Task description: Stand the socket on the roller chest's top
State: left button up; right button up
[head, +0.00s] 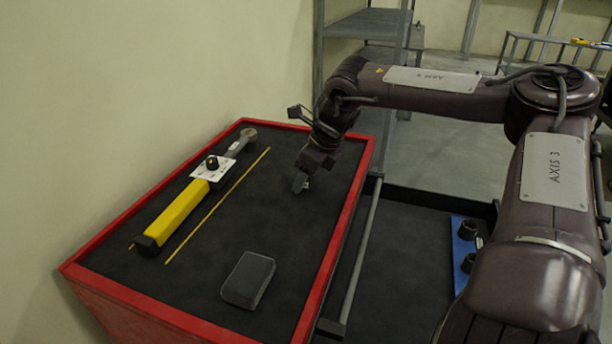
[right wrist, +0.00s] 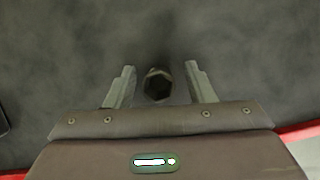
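A dark socket (right wrist: 158,85) shows between the two fingers of my right gripper in the right wrist view, with its open end facing the camera. It appears upright over the roller chest's black top (head: 290,230), which has a red rim. My right gripper (head: 301,184) is low over the top's far right part. Its fingers (right wrist: 160,88) are apart, with a gap on each side of the socket. Whether the socket touches the top is hard to tell. In the head view the fingers hide most or all of it. My left gripper is not in view.
A yellow-handled tool (head: 175,215) with a white plate lies at the left beside a yellow line. A dark grey block (head: 248,279) lies near the front. An open drawer at the right holds a blue rail (head: 458,249) with dark sockets. The top's middle is clear.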

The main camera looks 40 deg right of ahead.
jog(key=shift+r, duration=0.45)
jog(key=b+v, duration=0.2)
jog(key=v, duration=0.9)
jog(key=shift+s+r+b, duration=0.2)
jog(key=shift+b, duration=0.1)
